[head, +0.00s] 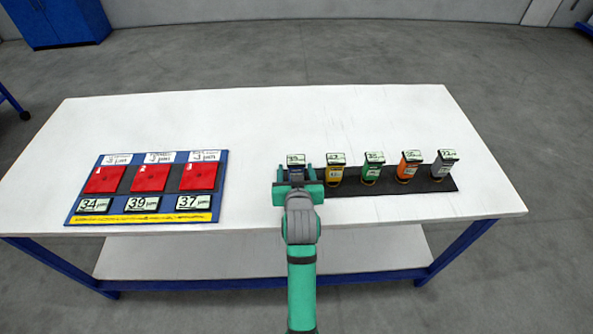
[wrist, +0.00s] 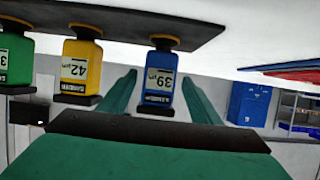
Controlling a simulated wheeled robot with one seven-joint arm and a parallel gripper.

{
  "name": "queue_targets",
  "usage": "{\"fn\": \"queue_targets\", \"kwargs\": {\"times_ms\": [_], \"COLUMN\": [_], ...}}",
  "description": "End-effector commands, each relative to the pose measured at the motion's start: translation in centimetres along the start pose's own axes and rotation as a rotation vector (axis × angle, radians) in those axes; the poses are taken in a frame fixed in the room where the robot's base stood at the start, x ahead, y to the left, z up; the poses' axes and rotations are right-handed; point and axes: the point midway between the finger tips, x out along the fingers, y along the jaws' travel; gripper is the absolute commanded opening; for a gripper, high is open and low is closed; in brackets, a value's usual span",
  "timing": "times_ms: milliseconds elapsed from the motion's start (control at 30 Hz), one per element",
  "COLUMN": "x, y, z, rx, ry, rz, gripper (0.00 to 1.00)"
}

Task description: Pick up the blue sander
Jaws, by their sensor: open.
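The blue sander (head: 296,169) stands at the left end of a row on a black strip (head: 437,184). Its top label shows in the head view, while my gripper and arm hide its lower part. My teal gripper (head: 296,178) is open at its near side. In the wrist view, which appears upside down, the blue sander (wrist: 158,82) with a "39" label lies between the two spread fingers of my gripper (wrist: 159,76). A gap shows on the left; whether either finger touches it, I cannot tell.
Beside it on the strip stand a yellow sander (head: 335,172), a green one (head: 372,170), an orange one (head: 408,168) and a grey one (head: 444,165). A blue board (head: 68,216) with red pads lies at left. The white table (head: 260,110) is clear behind.

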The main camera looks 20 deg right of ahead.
Motion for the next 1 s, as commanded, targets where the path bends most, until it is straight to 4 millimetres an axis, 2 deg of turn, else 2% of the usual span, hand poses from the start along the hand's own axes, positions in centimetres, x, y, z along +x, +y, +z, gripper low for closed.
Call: {"fn": "queue_targets", "kwargs": {"times_ms": [333, 667, 900, 1000], "x": [4.3, 5.0, 5.0, 5.0], "y": [0.3, 0.3, 0.5, 0.5], "z": [0.0, 0.0, 0.0, -0.1], "rx": [0.001, 0.001, 0.002, 0.001], "ry": [-0.001, 0.001, 0.001, 0.002], "rz": [0.001, 0.002, 0.004, 0.004], "gripper": [0.58, 0.58, 0.05, 0.05]}}
